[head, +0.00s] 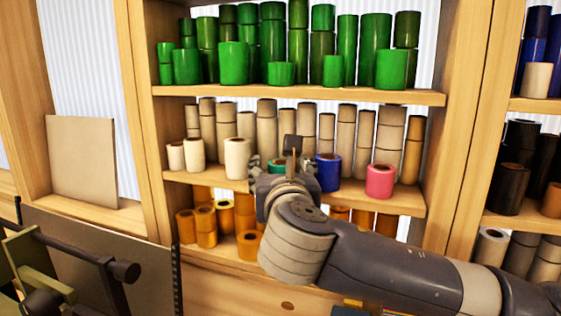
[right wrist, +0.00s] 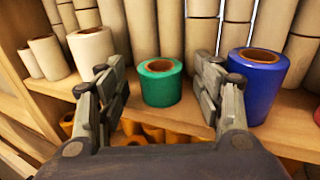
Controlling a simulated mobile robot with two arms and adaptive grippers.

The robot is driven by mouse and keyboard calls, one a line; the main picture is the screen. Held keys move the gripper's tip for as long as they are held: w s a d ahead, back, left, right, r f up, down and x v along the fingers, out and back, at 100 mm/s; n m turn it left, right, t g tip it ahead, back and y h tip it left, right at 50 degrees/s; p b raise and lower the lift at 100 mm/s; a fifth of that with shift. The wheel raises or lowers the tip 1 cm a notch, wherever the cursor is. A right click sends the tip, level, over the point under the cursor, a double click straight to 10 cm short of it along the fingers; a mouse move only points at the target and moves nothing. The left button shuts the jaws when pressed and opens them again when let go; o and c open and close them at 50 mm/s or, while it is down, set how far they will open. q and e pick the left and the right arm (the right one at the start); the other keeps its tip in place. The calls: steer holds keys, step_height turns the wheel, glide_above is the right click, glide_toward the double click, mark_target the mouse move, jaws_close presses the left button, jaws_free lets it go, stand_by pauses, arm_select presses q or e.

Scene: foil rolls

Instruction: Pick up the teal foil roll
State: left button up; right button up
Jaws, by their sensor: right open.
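The teal foil roll (right wrist: 160,84) stands upright on the middle shelf in the right wrist view, with its brown core showing on top. In the head view only a sliver of the teal roll (head: 275,167) shows behind my right gripper (head: 293,165). In the right wrist view my right gripper (right wrist: 160,95) is open and empty, its two fingers apart to the left and right of the teal roll. The roll appears between and a little beyond the fingers; I cannot tell whether either touches it. My left gripper is not in view.
A blue roll (right wrist: 251,82) stands close to the right finger. A cream roll (right wrist: 91,50) stands to the left. A pink roll (head: 380,180) is further right on the shelf. Tall beige rolls line the back. Green rolls fill the shelf above (head: 300,92); orange rolls (head: 206,225) stand below.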

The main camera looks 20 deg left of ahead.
steer(key=shift+w+a, duration=0.2)
steer(key=shift+w, duration=0.25)
steer(key=c, duration=1.1)
steer(key=shift+c, duration=0.4)
steer(key=shift+r, duration=0.15)
